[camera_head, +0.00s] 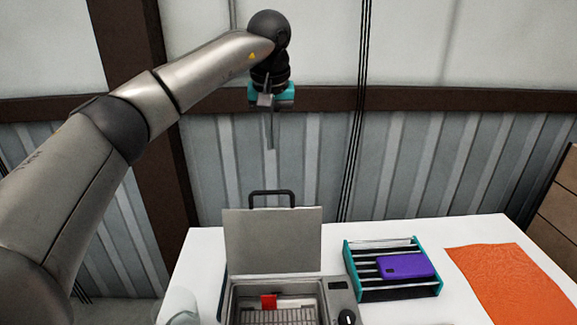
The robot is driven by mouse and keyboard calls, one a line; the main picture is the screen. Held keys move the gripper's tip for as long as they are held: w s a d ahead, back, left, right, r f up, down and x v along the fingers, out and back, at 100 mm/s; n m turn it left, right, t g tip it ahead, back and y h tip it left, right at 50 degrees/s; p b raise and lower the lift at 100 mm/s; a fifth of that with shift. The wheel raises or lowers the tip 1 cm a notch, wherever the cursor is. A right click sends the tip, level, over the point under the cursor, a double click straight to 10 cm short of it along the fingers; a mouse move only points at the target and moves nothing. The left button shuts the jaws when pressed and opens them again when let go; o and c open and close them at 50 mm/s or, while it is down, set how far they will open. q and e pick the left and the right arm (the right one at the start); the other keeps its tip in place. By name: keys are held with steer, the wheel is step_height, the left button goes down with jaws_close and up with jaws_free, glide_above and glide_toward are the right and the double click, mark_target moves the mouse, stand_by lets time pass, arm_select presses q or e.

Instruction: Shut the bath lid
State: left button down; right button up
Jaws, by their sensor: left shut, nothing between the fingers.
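The bath (335,284) is a grey metal box at the front of the white table, with a dial on its right side. Its lid (272,241) stands upright at the back edge, open, with a dark handle (271,194) along its top. Inside the bath I see a metal rack and a small red piece (268,301). My left gripper (271,146) is shut and empty, pointing down, high above the lid handle and apart from it. My right gripper is not in view.
Right of the bath stands a teal and black rack (395,292) with a purple box-like object (405,266) on it. An orange cloth (510,284) lies at the right of the white table (465,231). A clear vessel (180,308) is partly visible at front left.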

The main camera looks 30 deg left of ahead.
arm_select(q)
step_height(320, 180, down, 9)
steer(key=s+p, duration=0.1)
steer(key=s, duration=0.1)
steer(key=shift+d+p, duration=0.3)
steer(key=shift+p, duration=0.1)
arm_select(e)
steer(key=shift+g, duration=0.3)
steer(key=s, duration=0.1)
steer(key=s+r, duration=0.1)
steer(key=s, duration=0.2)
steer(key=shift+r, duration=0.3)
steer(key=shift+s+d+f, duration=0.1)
